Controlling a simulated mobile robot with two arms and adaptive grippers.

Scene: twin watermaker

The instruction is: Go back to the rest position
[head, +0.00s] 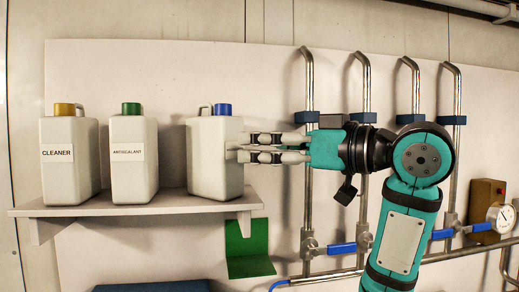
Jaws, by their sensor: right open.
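My right gripper (250,148) comes in from the right with its fingers pointing left, level with the shelf jugs. It is open, with a narrow gap between the fingers. Its fingertips overlap the right edge of the blue-capped jug (208,158) in the picture; I cannot tell whether they touch it. The jug stands upright on the shelf, with no label visible. My teal right arm bends down at the elbow and leaves the picture at the bottom. My left gripper is not in view.
The wall shelf (150,207) also holds a yellow-capped CLEANER jug (70,170) and a green-capped ANTISCALANT jug (134,170). A green bracket (247,250) sits below. Behind my arm are several steel pipes (308,90), blue-handled valves (341,248) and a pressure gauge (502,217).

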